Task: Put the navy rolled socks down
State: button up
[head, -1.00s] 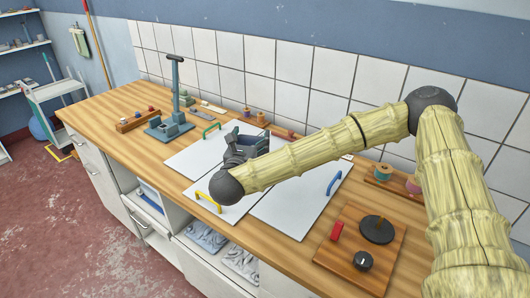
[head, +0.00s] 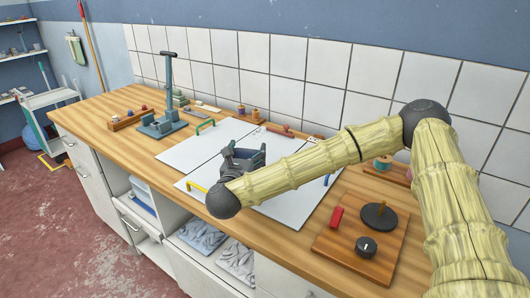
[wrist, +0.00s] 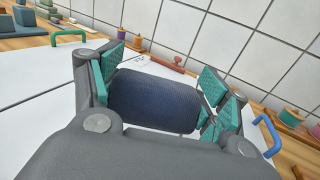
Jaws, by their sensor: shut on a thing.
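The navy rolled socks (wrist: 153,101) are a dark blue rounded bundle, held lying crosswise between the green-padded fingers in the wrist view. My gripper (wrist: 160,98) is shut on them, with pads pressing at both ends. In the head view my gripper (head: 246,157) is over the white panels (head: 292,203) on the wooden counter; the socks are mostly hidden there by the fingers. The gap between the socks and the panel below cannot be told.
The panels carry a green handle (head: 205,125), a yellow handle (head: 196,188) and a blue handle (wrist: 270,134). A blue-grey post stand (head: 168,90) is at the left. Spools and a tiled wall are behind.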

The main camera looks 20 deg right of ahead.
jog(key=p+x, duration=0.1)
jog(key=x, duration=0.3)
jog(key=d+p+x, duration=0.1)
jog(key=x, duration=0.4)
jog(key=s+d+f+p+x, duration=0.1)
jog(key=x, duration=0.3)
jog(key=shift+w+d+f+p, duration=0.1)
jog(key=shift+d+p, duration=0.2)
jog(key=shift+w+d+f, duration=0.15)
jog(key=shift+w+d, duration=0.15)
jog(key=shift+w, duration=0.15)
jog(key=shift+w+d, duration=0.35)
notch_tip(320, 180, down, 3)
jog(key=shift+f+p, duration=0.1)
jog(key=shift+p, duration=0.85)
jog(key=shift+f, duration=0.15)
jog(key=shift+a+f+b, duration=0.1)
jog(key=shift+f+b, duration=0.1)
jog(key=shift+b, duration=0.1)
jog(key=o, duration=1)
jog(key=shift+r, duration=0.1)
jog(key=shift+r+p, duration=0.15)
jog(key=shift+p, duration=0.15)
